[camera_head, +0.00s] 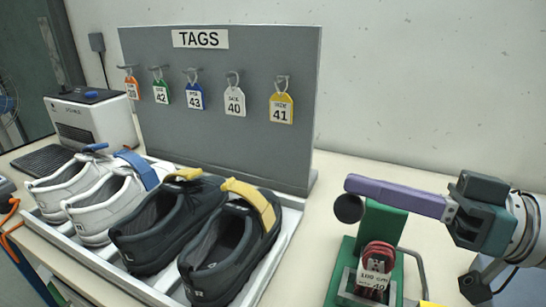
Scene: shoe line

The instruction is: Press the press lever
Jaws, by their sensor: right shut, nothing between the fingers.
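The press (380,228) is a green frame at the lower right, on the bench. A round black knob (348,208), likely the lever's end, sits to its left; the rest of the lever is hidden. My right gripper (352,184) comes in from the right with its long purple fingers shut and empty. Its fingertips are just above the knob in the picture; I cannot tell whether they touch it. A red coiled item (378,252) with a white label sits in the press. My left gripper is not in view.
A tray (160,290) holds white and black shoes with blue and yellow straps. A grey tag board (220,125) with hanging coloured tags stands behind. A white printer (95,118) and a keyboard (42,160) are at left. Bare bench lies between tray and press.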

